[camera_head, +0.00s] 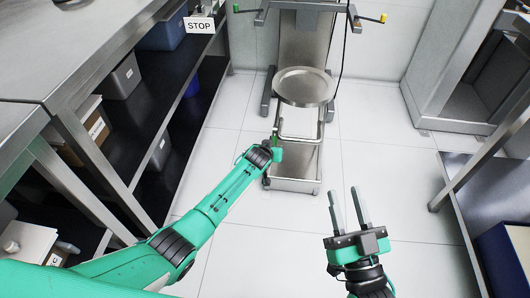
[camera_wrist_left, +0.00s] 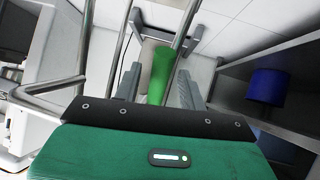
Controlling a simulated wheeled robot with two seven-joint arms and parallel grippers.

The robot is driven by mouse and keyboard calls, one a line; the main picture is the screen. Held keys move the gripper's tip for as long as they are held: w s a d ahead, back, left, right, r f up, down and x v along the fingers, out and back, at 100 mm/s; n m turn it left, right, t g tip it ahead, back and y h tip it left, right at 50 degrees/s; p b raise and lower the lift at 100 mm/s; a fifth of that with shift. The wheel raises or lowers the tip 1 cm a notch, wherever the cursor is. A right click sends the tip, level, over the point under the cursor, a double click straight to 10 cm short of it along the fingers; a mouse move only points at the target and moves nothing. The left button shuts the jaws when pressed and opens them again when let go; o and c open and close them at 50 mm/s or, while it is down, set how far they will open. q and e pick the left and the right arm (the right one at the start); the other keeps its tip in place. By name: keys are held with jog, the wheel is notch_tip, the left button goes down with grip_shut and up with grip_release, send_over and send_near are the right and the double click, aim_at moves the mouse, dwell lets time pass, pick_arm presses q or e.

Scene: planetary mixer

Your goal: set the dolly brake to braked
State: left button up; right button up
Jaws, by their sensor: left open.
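The dolly (camera_head: 296,183) stands on the floor in front of the mixer column, carrying a round steel bowl (camera_head: 304,86). A green cylindrical grip (camera_wrist_left: 160,76), apparently the brake lever's, shows in the left wrist view beside the dolly's metal tubes. My left gripper (camera_wrist_left: 160,88) is open, with one grey finger on each side of the green grip. Contact cannot be made out. In the head view my left arm reaches to the dolly's left side, and its wrist hides much of the lever. My right gripper (camera_head: 346,193) is open and empty above the floor.
Steel shelving (camera_head: 118,150) with bins lines the left. The mixer column (camera_head: 305,40) has side levers with yellow (camera_head: 383,18) and green (camera_head: 236,8) ends. A steel cabinet (camera_head: 430,60) stands at right. Floor right of the dolly (camera_head: 385,150) is clear.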

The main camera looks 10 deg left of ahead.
pick_arm(q)
jog(key=p+v, duration=0.4)
jog(key=v, duration=0.7)
pick_arm(e)
jog(key=s+f+g, duration=0.2)
jog(key=f+g, duration=0.3)
jog(key=f, duration=0.1)
jog(key=s+a+f+g+h, duration=0.1)
jog(key=s+f+g, duration=0.1)
jog(key=f+g, duration=0.3)
jog(key=shift+s+f+n+h, duration=0.3)
jog(key=shift+f, duration=0.75)
pick_arm(q)
jog(key=shift+f, duration=0.1)
